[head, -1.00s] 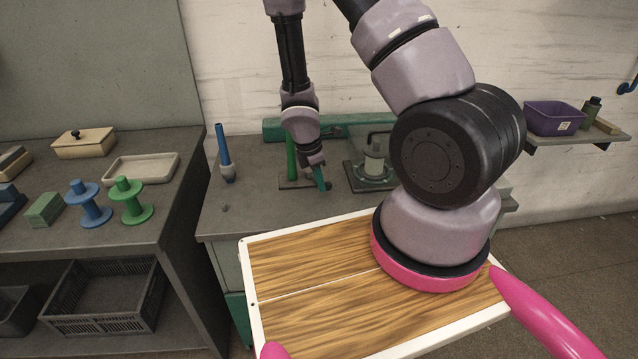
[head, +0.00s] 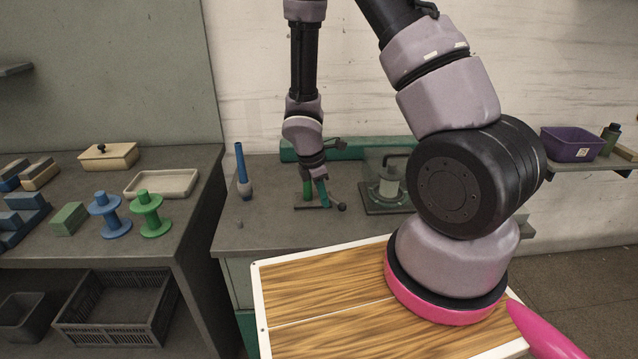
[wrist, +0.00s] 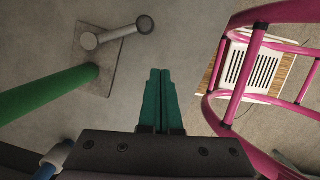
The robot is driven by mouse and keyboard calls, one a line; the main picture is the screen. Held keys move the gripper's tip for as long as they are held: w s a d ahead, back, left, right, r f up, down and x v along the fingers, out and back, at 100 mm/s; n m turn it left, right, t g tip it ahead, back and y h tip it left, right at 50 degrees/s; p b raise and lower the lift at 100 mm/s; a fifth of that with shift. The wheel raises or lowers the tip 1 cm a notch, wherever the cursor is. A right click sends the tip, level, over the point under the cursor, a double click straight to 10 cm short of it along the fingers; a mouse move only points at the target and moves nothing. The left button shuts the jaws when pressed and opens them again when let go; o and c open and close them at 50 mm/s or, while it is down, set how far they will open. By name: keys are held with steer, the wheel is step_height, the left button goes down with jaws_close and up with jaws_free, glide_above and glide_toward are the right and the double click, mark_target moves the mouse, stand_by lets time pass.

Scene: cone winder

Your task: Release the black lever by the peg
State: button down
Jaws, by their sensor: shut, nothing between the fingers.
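The lever (wrist: 117,33) is a short bar with a round knob, on a small base plate (wrist: 103,80); it looks grey in the wrist view. In the head view its dark knob (head: 341,207) shows just right of my fingers. The green peg (wrist: 50,97) rises beside it; in the head view the peg (head: 307,187) stands just left of my fingers. My gripper (wrist: 160,75) has its teal fingers shut together and empty. In the wrist view they are right of the plate, with a gap to the lever. It also shows in the head view (head: 322,193), pointing down.
A device with a grey cylinder (head: 388,188) stands right of the lever on the bench. A blue spindle (head: 242,170) stands at the bench's left. A long green case (head: 370,149) lies behind. The bench front is mostly clear. A side table with spools (head: 148,215) is at left.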

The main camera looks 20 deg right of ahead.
steer(key=v, duration=0.6)
steer(key=shift+s+a+r, duration=0.25)
steer(key=shift+s+r, duration=0.05)
steer(key=shift+r, duration=0.1)
